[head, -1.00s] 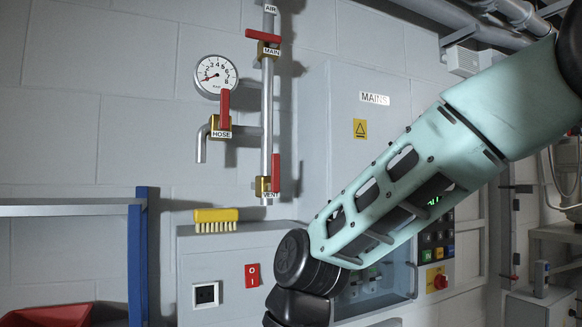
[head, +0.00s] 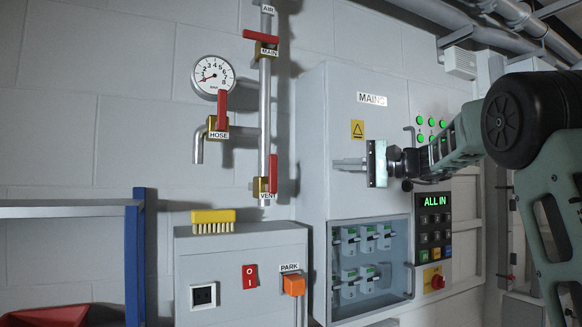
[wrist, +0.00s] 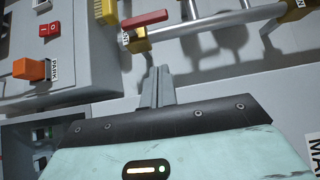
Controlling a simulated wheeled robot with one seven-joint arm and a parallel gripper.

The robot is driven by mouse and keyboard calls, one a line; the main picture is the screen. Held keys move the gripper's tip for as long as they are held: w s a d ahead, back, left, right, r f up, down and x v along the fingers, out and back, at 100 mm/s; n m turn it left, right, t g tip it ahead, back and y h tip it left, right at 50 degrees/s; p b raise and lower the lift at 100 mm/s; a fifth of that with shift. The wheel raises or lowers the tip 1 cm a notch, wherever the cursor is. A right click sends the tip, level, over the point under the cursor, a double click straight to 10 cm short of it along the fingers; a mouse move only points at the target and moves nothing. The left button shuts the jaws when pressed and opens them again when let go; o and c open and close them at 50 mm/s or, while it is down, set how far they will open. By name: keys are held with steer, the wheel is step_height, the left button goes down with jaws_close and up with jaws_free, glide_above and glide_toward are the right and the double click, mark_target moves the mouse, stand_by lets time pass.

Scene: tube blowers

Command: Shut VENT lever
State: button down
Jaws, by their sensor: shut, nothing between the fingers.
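The VENT lever (head: 273,172) is red and stands upright along the grey vertical pipe, above its brass-yellow valve body (head: 263,187) and VENT label. In the wrist view the red VENT lever (wrist: 145,19) lies beyond my fingertips, near the top. My gripper (head: 336,164) is shut and empty, its fingers pointing left towards the lever. In the head view it is to the right of the lever, with a gap between them, in front of the MAINS cabinet. The wrist view shows the closed fingers (wrist: 157,75) apart from the lever; the depth of the gap is hard to tell.
The red MAIN lever (head: 261,37) lies horizontal above; the red HOSE lever (head: 222,108) stands upright below the gauge (head: 213,76). A yellow brush (head: 213,221) sits on the grey box below. The MAINS cabinet (head: 345,110) is right of the pipe. An orange PARK block (head: 294,285) juts out.

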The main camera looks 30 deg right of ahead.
steer(key=shift+a, duration=0.1)
steer(key=p, duration=0.7)
glide_toward(271, 174)
steer(key=w+a+r, duration=0.2)
steer(key=w, duration=0.4)
steer(key=shift+a+r, duration=0.1)
